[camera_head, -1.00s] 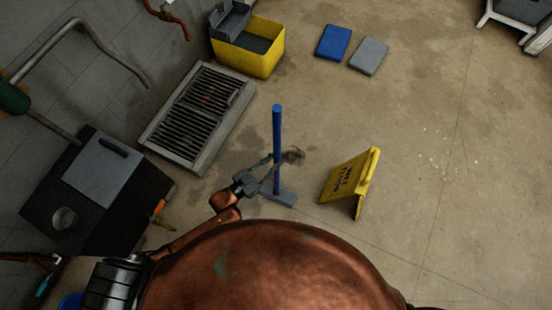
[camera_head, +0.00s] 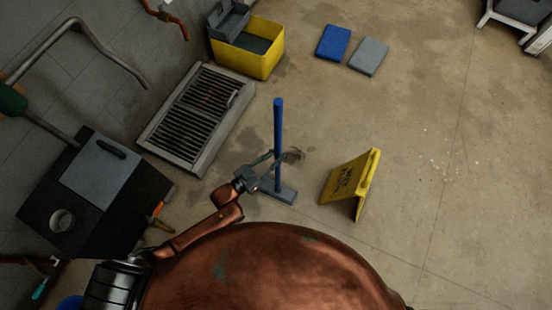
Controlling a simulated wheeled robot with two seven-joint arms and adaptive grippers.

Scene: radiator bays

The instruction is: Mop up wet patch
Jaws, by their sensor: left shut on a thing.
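A mop with an upright blue handle (camera_head: 278,135) and a flat grey-blue head (camera_head: 282,193) stands on the concrete floor in the head view. My left gripper (camera_head: 267,172), at the end of the copper-coloured arm, is shut on the mop's handle low down, a little above the head. Dark damp-looking stains (camera_head: 222,172) show on the floor between the grate and the mop. I cannot tell which stain is the wet patch. My right gripper is not in view.
A yellow wet-floor sign (camera_head: 349,182) stands close right of the mop. A floor grate (camera_head: 197,118) and a yellow mop bucket (camera_head: 246,59) are at the back left. Blue (camera_head: 333,41) and grey (camera_head: 369,56) pads lie behind. The floor at right is clear.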

